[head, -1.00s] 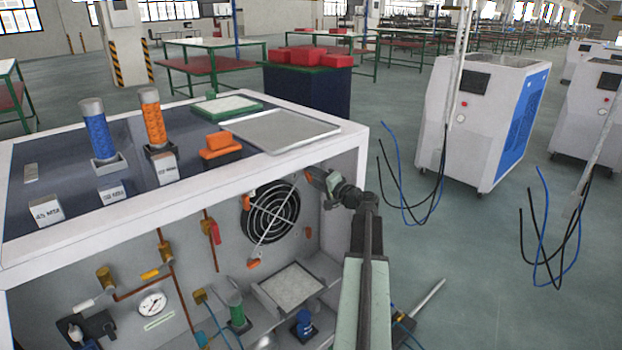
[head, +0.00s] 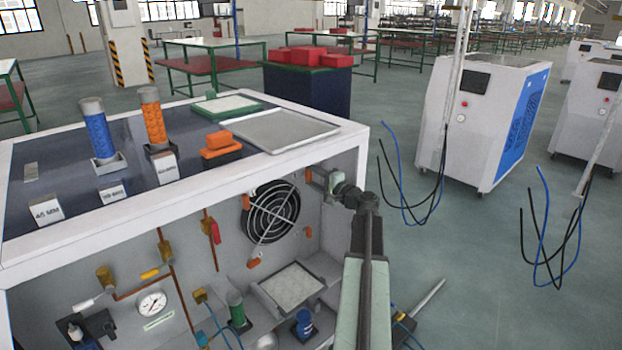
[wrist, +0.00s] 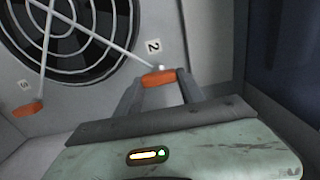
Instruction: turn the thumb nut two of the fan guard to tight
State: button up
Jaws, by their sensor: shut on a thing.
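The fan guard (head: 272,212), white rings and spokes over a dark round fan, is on the inner wall of the white cabinet. It fills the upper left of the wrist view (wrist: 75,30). Thumb nut two (wrist: 160,77), an orange bar beside the label "2", sits at the end of a guard spoke. My gripper (wrist: 160,88) is shut on it, one finger at each side. In the head view my gripper (head: 318,179) is at the guard's upper right and mostly hides this nut. Another orange nut (wrist: 28,108), by the label "3", is at left.
Orange nuts also show at the guard's left (head: 246,202) and below it (head: 253,263). The cabinet's white top edge (head: 345,140) passes close above my gripper. A tray (head: 292,287) and a blue-capped part (head: 303,322) stand below.

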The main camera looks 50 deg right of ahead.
jog(key=o, duration=1.4)
jog(key=shift+w, duration=0.1)
jog(key=shift+c, duration=0.2)
jog(key=s, duration=0.7)
jog(key=shift+s+a, duration=0.35)
jog(key=shift+s, duration=0.05)
